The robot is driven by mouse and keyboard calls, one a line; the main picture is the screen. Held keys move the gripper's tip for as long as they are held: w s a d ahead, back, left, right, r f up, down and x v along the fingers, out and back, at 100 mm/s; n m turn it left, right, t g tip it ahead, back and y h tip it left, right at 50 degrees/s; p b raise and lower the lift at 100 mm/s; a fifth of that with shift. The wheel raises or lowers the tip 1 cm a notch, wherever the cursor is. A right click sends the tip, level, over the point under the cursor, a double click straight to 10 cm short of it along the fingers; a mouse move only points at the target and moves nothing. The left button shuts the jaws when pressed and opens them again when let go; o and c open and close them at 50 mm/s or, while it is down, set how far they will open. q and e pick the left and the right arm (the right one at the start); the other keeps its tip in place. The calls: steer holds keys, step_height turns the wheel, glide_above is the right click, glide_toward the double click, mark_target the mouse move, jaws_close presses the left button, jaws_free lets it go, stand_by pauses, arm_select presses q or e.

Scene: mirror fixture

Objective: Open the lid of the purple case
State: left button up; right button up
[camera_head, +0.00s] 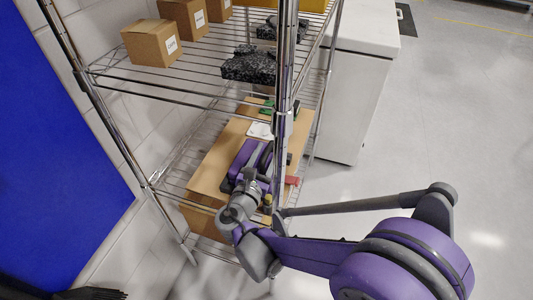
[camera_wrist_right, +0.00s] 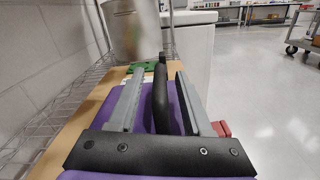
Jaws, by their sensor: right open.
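The purple case (camera_head: 239,159) lies on top of a cardboard box on the rack's lower shelf. In the right wrist view the purple case (camera_wrist_right: 95,106) shows left of and between the fingers, with a black curved bar (camera_wrist_right: 160,95) standing up along its middle, perhaps its handle. My right gripper (camera_head: 257,160) is over the case. In the wrist view my right gripper (camera_wrist_right: 158,76) is open, with one grey finger on each side of the black bar. I cannot tell whether the fingers touch it. The lid's edge is hidden. My left gripper is not in view.
The wire rack's front post (camera_head: 284,90) stands close beside my right arm. The cardboard box (camera_head: 208,168) is under the case. A red object (camera_head: 292,181) and a green one (camera_wrist_right: 134,68) are near it. A white cabinet (camera_head: 352,90) stands behind. The floor at right is clear.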

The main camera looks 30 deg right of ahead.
steer(key=shift+w+d, duration=0.1)
jaws_close()
stand_by(1.4)
